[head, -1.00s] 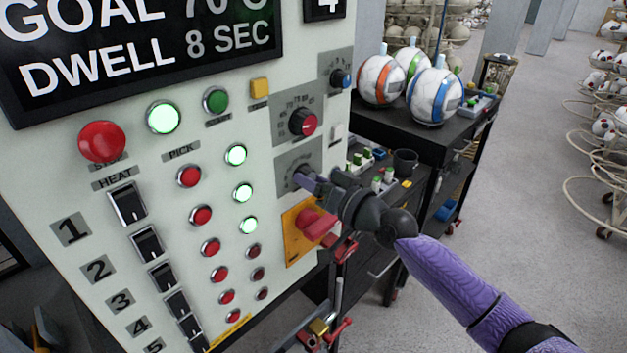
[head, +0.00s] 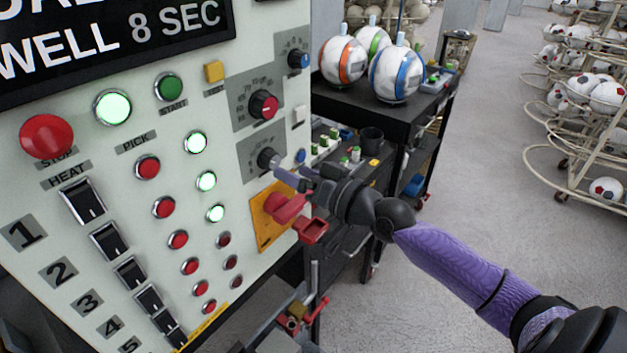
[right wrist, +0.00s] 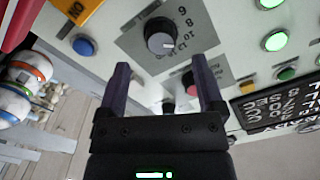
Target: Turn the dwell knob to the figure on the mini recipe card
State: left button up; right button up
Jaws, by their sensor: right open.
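The dwell knob (head: 268,160) is the dark round knob on the lower grey plate of the press panel. In the right wrist view the knob (right wrist: 160,37) shows a pale pointer mark and printed figures beside it, among them 6, 8 and 10; I cannot tell exactly which one it points at. My right gripper (head: 287,180) is open, just to the right of and below the knob. In the right wrist view its two fingers (right wrist: 162,78) are apart and empty, with the knob beyond their tips. I cannot make out the mini recipe card. My left gripper is out of view.
Another knob (head: 263,104) is above. A red handle (head: 285,207) on an orange plate sticks out just below my gripper, with a blue button (head: 300,156) nearby. A black cart (head: 335,105) with balls stands behind.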

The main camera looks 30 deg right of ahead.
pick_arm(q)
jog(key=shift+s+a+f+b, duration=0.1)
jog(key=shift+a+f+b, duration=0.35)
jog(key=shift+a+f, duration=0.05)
pick_arm(e)
jog(key=v, duration=0.5)
jog(key=shift+s, duration=0.1)
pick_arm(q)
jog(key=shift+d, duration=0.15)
